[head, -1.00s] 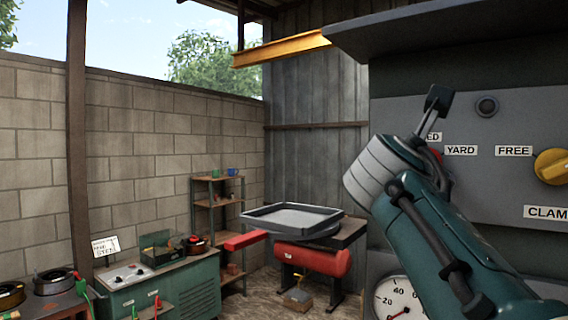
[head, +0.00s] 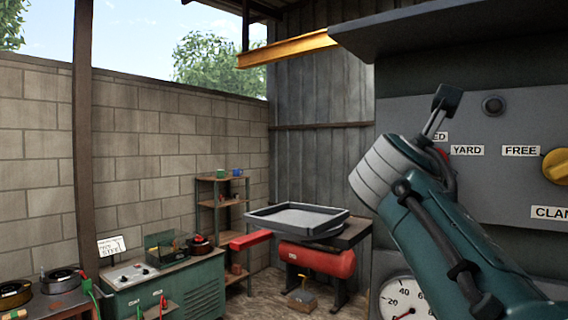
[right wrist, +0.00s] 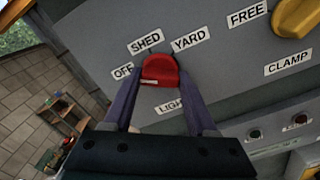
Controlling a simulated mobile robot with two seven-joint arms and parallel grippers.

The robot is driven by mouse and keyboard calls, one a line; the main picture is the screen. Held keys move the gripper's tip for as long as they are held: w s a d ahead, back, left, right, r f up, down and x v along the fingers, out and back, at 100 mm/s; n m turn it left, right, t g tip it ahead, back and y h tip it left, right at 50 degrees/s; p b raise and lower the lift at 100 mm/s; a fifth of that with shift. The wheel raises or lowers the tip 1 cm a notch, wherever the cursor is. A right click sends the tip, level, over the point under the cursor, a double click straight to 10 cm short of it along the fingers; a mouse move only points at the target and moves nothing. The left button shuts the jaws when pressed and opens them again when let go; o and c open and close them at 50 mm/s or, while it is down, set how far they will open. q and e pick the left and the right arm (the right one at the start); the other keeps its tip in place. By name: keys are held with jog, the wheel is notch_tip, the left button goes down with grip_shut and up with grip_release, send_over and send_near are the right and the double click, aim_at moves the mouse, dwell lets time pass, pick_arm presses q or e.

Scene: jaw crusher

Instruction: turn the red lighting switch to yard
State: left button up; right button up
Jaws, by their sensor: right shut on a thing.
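The red lighting switch (right wrist: 159,70) is a round-topped red knob on the grey panel, seen in the right wrist view. Labels OFF, SHED and YARD (right wrist: 188,40) sit around its upper side, and a partly covered LIGHT label is below. A small pale mark shows on the knob's lower left; which label it is set to I cannot tell. My right gripper (right wrist: 157,88) is shut on the knob, one finger on each side. My left gripper is not in view.
A yellow knob (head: 557,166) with FREE and CLAMP labels is to the right on the same panel. A pressure gauge (head: 405,300) is below. A dark ledge (head: 450,30) juts out above the panel. A bench, shelf and red tank stand farther left.

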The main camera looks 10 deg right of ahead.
jog(key=shift+m+b, duration=9.15)
jog(key=shift+m, duration=2.75)
jog(key=shift+d, duration=0.1)
jog(key=o, duration=1.4)
jog(key=shift+c, duration=0.2)
